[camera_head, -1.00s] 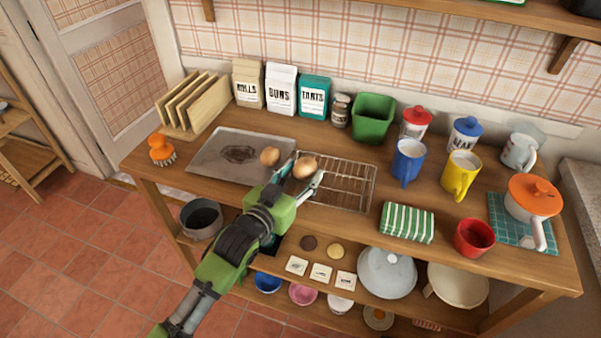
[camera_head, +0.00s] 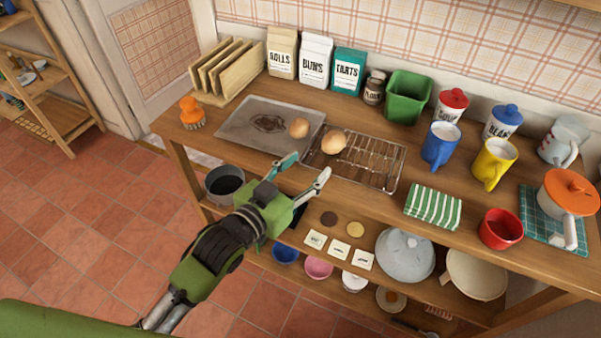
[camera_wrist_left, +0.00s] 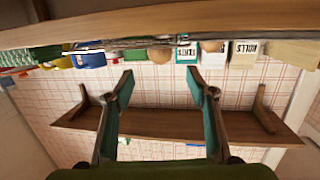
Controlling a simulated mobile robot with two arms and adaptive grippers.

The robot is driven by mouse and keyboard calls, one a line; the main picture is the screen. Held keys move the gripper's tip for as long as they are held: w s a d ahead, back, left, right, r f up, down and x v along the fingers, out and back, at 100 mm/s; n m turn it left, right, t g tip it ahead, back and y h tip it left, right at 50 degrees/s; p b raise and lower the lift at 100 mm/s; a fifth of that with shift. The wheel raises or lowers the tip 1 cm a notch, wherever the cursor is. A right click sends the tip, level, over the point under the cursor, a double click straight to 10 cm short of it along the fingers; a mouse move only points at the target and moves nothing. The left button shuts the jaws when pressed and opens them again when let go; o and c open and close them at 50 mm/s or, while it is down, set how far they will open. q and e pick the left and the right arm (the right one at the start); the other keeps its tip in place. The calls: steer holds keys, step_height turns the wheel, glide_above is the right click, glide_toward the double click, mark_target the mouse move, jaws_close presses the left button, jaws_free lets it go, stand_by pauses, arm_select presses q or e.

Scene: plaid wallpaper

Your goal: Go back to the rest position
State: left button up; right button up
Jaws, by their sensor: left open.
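My left gripper (camera_head: 304,171) is open and empty in the head view. It is in front of the table's front edge, just short of the wire cooling rack (camera_head: 385,158). Its open fingers (camera_wrist_left: 161,80) also show in the left wrist view with nothing between them. One bun (camera_head: 333,142) sits at the left end of the rack. Another bun (camera_head: 299,127) sits on the grey baking tray (camera_head: 240,122). My right gripper is not in view.
The wooden table (camera_head: 320,191) holds a blue mug (camera_head: 441,146), a yellow mug (camera_head: 494,163), a striped cloth (camera_head: 433,206) and a red cup (camera_head: 501,229) on the right. A lower shelf carries a grey pot (camera_head: 225,184) and bowls. The tiled floor (camera_head: 90,220) at left is clear.

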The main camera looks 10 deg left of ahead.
arm_select(q)
steer(key=shift+v, duration=0.9)
steer(key=shift+f, duration=0.1)
